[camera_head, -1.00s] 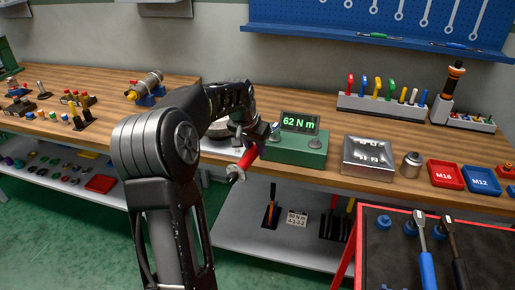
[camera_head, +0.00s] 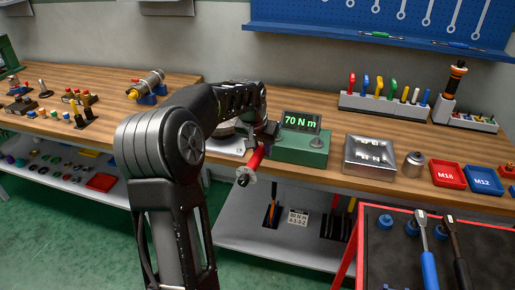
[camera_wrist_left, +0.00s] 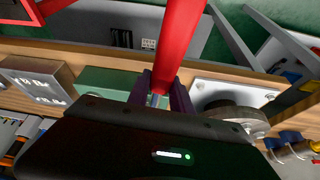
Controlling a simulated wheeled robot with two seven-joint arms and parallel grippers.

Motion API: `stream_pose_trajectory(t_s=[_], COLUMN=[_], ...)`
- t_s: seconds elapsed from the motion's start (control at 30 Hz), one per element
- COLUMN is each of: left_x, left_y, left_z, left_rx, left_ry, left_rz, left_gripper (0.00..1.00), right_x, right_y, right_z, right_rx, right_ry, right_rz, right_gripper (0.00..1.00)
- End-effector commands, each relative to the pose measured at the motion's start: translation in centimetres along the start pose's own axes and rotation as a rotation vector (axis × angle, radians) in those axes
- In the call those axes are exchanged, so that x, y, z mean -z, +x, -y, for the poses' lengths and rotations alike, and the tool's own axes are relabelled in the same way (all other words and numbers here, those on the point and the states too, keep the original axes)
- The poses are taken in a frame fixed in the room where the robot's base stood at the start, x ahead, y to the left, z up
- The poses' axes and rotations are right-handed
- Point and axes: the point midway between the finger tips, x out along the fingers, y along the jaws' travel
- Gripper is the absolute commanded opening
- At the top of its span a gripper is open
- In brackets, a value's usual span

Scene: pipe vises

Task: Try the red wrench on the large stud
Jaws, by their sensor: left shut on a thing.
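The red wrench (camera_head: 255,158) is in my left gripper (camera_head: 266,133), its red handle pointing down toward the table's front edge with a round end piece at the tip. In the left wrist view the red handle (camera_wrist_left: 180,45) rises from between the fingers of the left gripper (camera_wrist_left: 160,92), which are shut on it. The wrench's working end is hidden by the gripper and arm. A light plate with a round grey metal part (camera_wrist_left: 238,118) sits beside the gripper. I cannot make out the large stud. My right gripper is not in view.
A green box with a display (camera_head: 302,145) reading 70 N m stands right of the gripper. A metal block (camera_head: 369,157), a grey cylinder (camera_head: 412,165), and red (camera_head: 446,174) and blue (camera_head: 482,180) trays lie farther right. A red-edged cart (camera_head: 360,235) stands in front.

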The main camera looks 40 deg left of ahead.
Motion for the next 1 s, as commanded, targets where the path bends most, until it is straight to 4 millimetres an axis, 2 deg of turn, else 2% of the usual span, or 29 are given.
stream_pose_trajectory(t_s=[0.47,1.0], left_x=[0.0,1.4], left_y=[-0.2,-3.3], left_z=[-0.5,-0.4], left_rx=[0.006,0.007], left_ry=[-0.020,-0.021], left_rz=[0.003,-0.004], left_gripper=[0.00,0.00], right_x=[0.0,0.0], right_y=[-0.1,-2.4], right_z=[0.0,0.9], right_rx=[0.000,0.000], right_ry=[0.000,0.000], right_rz=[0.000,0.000], right_gripper=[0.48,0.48])
